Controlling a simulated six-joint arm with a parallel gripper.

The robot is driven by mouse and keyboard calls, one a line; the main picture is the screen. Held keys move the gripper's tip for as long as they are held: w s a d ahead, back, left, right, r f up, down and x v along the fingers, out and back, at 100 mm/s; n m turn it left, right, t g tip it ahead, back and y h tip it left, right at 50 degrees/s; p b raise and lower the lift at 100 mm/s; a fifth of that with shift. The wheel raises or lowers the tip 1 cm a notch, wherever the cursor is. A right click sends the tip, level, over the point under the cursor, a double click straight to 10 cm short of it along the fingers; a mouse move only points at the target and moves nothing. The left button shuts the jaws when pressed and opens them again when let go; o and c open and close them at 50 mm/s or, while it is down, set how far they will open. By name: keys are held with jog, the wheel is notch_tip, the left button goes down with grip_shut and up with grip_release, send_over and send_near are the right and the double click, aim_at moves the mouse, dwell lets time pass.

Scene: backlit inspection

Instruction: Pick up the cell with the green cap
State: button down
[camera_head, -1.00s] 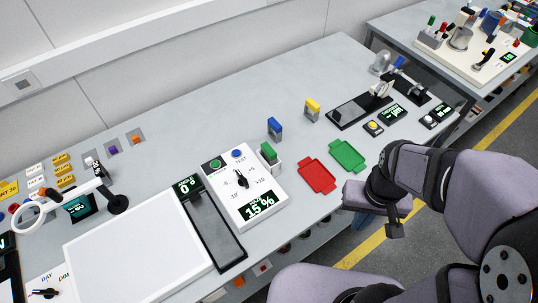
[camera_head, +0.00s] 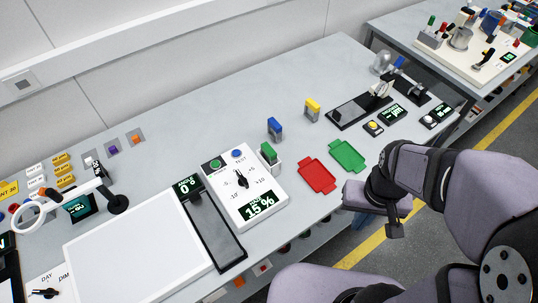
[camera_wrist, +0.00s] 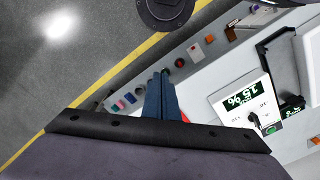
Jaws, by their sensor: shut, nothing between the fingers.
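The cell with the green cap (camera_head: 268,151) stands upright on the bench in the head view, against the right side of the white control box. Its body is pale below the cap. In the wrist view I cannot tell it for certain. My gripper's fingers (camera_wrist: 160,78) are blue, shut and empty in the wrist view. They are at the bench's front edge, well to the right of and nearer than the cell. In the head view my wrist largely hides the gripper.
A blue-capped cell (camera_head: 275,128) and a yellow-capped cell (camera_head: 312,110) stand farther back. A red tray (camera_head: 318,175) and a green tray (camera_head: 347,156) lie between the cell and my arm. The white control box (camera_head: 262,203) with a dial adjoins the cell. Bench behind is clear.

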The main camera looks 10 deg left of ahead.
dwell(0.4)
jog(key=c, duration=1.5)
grip_release()
